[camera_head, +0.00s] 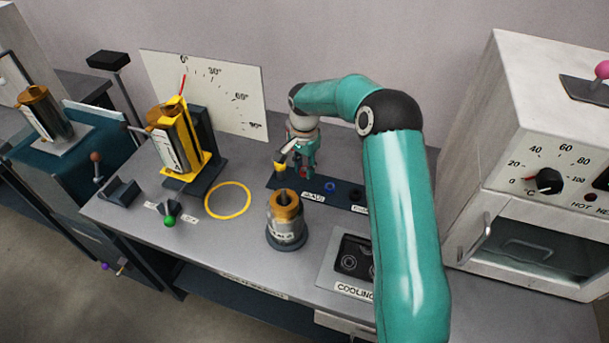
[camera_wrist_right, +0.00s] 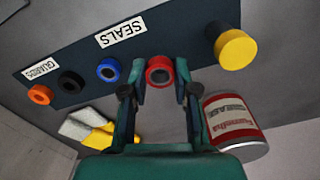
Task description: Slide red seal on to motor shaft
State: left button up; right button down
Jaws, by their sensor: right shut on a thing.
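My right gripper (camera_head: 302,166) reaches down over the dark strip at the back of the bench and is shut on the red seal (camera_head: 304,173). In the right wrist view the red ring (camera_wrist_right: 159,70) sits between the fingertips (camera_wrist_right: 159,91), its dark hole facing the camera. I cannot tell whether it still touches the strip. A metal motor-like cylinder (camera_head: 287,224) with a copper top stands upright on a dark round base in front of the gripper. My left gripper is not in view.
The dark strip (camera_wrist_right: 140,38) also holds a blue seal (camera_wrist_right: 109,69), a black ring (camera_wrist_right: 71,82), an orange ring (camera_wrist_right: 40,94) and a yellow piece (camera_wrist_right: 235,48). A grease can (camera_wrist_right: 232,120) is close beside the gripper. A yellow circle (camera_head: 228,214) marks clear bench.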

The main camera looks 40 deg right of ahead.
notch_tip(320, 180, up, 14)
jog(key=r, duration=0.1)
notch_tip(320, 180, up, 5)
jog(key=p, duration=0.6)
send_over(283, 190)
jog(key=shift+d+f, duration=0.1)
jog(key=shift+d, duration=0.15)
jog(key=shift+w+a+r, duration=0.15)
jog(key=shift+a+r, duration=0.1)
jog(key=shift+r, duration=0.1)
jog(key=shift+f, duration=0.15)
jog(key=shift+f+b, duration=2.5)
jog(key=shift+f, duration=0.3)
jog(key=shift+f+b, duration=1.15)
jog(key=shift+f, duration=0.2)
